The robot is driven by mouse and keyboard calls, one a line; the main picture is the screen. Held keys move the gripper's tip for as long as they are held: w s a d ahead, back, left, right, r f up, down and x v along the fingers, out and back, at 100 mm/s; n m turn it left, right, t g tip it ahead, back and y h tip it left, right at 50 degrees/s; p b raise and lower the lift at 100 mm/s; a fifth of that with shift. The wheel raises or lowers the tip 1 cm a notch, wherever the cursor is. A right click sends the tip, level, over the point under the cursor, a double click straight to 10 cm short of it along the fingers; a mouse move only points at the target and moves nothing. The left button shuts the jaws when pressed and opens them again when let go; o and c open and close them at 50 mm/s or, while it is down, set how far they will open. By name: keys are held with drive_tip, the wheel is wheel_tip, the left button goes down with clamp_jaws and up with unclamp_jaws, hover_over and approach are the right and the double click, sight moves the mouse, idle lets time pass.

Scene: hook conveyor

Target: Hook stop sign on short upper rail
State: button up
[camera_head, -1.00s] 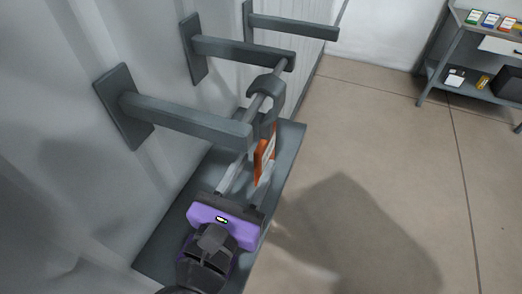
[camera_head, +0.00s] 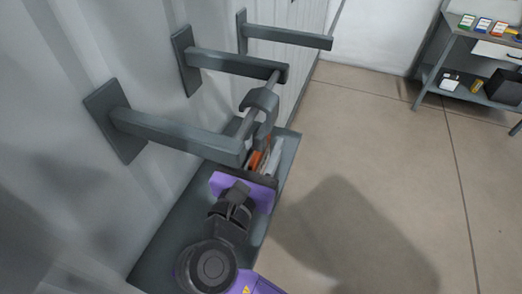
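The short upper rail (camera_head: 244,126) is a thin grey rod between the ends of two wall brackets. A thick grey hook (camera_head: 262,101) curves over it. An orange and white piece (camera_head: 258,161), seen nearly edge-on below the hook, looks like the sign; its face is not visible. Whether it joins the hook is unclear. My purple and black gripper (camera_head: 268,163) is below the near bracket, reaching up to the orange piece. A pale finger shows just right of it. The other finger is not clear, so I cannot tell whether the gripper grips it.
The near bracket (camera_head: 178,133) juts out above my gripper, with a middle bracket (camera_head: 235,64) and a far bracket (camera_head: 290,36) beyond. A grey ledge (camera_head: 168,236) runs below. A shelf unit (camera_head: 448,62) stands back right. The floor at right is clear.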

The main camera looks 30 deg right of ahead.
clamp_jaws()
unclamp_jaws()
drive_tip(key=shift+a, duration=0.1)
drive_tip(key=v, duration=0.7)
drive_tip(key=shift+s+a+b, duration=0.25)
drive_tip(key=shift+b, duration=0.05)
